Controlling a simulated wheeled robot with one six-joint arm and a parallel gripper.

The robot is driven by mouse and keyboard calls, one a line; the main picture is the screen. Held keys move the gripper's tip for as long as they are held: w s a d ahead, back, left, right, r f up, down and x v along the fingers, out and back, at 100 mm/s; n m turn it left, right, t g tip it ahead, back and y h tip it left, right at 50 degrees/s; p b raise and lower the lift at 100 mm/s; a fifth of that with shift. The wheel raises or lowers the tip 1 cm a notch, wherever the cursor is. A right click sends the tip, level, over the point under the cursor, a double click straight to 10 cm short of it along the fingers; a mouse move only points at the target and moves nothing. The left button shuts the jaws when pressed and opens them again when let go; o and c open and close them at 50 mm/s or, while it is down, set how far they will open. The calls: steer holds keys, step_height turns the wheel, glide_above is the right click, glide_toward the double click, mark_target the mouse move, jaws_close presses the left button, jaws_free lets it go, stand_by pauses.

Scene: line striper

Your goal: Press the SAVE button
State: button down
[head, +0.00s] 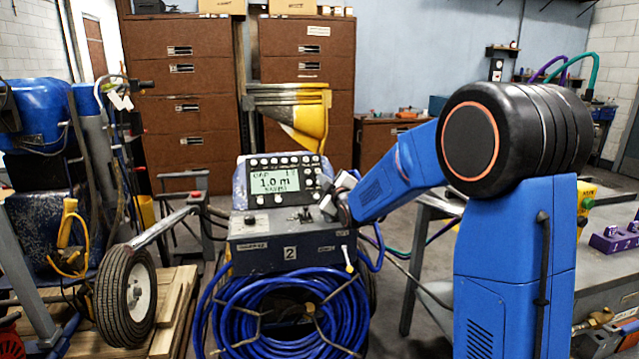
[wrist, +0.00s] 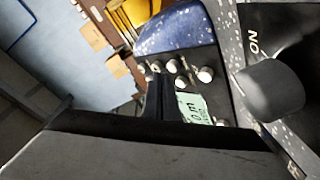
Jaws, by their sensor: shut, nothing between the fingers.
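The control panel (head: 258,170) of the line striper has a lit green screen (head: 275,185) showing 1.0 m; its smaller lines are hard to read. A row of round light buttons (head: 280,160) runs above the screen, with more around it. Their labels are too small to read, so I cannot tell which is SAVE. My gripper (head: 334,203) is at the panel's right side and covers part of it. In the wrist view my gripper (wrist: 158,92) is shut and empty, its dark fingers beside the screen (wrist: 192,108) and white buttons (wrist: 182,82). I cannot tell whether the tips touch anything.
A dark knob (wrist: 270,90) with the marking ON sits close on the right in the wrist view. Small toggles (head: 300,215) are below the screen. A coiled blue hose (head: 290,310) hangs in front of the machine. A grey workbench (head: 610,265) stands at right.

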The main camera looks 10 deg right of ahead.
steer(key=shift+r, duration=0.1)
steer(key=shift+s+r, duration=1.7)
steer(key=shift+s, duration=0.1)
stand_by(0.6)
